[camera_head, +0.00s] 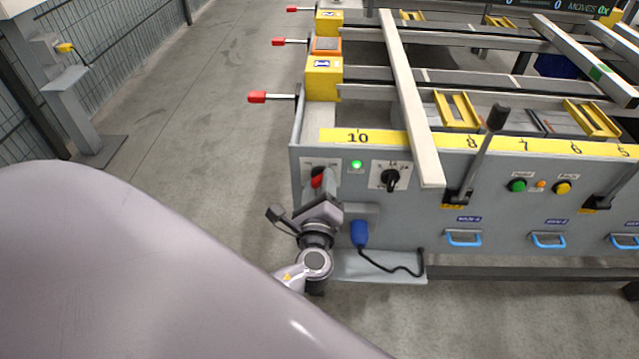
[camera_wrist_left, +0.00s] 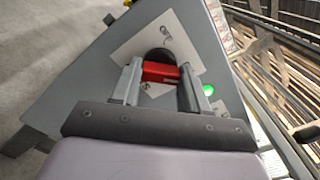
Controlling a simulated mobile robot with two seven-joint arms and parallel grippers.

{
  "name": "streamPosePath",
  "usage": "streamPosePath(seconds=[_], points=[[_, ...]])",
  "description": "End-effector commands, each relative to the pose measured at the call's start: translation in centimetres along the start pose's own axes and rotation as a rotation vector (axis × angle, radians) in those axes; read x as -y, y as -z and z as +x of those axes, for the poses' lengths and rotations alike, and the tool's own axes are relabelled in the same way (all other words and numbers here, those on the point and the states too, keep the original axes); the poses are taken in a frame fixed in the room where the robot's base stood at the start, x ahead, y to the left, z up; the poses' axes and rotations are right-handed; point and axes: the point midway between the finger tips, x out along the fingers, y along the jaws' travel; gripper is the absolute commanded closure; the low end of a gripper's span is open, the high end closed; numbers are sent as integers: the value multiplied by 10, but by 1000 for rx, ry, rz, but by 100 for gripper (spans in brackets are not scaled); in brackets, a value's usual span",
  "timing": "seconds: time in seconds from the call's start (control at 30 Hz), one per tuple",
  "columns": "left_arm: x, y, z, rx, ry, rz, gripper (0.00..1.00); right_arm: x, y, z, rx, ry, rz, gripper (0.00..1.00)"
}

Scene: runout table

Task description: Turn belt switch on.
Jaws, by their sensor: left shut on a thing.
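The belt switch is a red handle (camera_head: 317,181) on a white plate at the left end of the grey runout table's front panel (camera_head: 440,205). My left gripper (camera_head: 321,187) is at this switch and partly covers it in the head view. In the left wrist view the red handle (camera_wrist_left: 160,72) lies between the two fingers of my left gripper (camera_wrist_left: 162,80), which are shut on it. A black round base shows behind the handle. A green lamp (camera_head: 356,164) is lit to the right of the switch and also shows in the left wrist view (camera_wrist_left: 208,90). My right gripper is not in view.
A black rotary knob (camera_head: 390,178) sits right of the lamp. A blue plug (camera_head: 359,233) with a black cable hangs below. A black-handled lever (camera_head: 485,150) stands up from the panel. A long pale bar (camera_head: 408,95) overhangs the front edge.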

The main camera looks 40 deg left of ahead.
Motion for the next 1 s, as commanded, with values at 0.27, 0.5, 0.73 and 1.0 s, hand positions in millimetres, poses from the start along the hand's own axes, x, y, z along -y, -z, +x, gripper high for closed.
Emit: streamPosePath(seconds=[0.27, 0.5, 0.73, 1.0], points=[[-1, 0, 0, 0, 0, 8, 86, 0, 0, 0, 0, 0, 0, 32], [-1, 0, 0, 0, 0, 7, 30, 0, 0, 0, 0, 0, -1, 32], [0, 0, -2, -1, 0, 5, 30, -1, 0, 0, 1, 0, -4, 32], [-2, 1, -38, -4, -1, 5, 30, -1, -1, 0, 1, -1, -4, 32]])
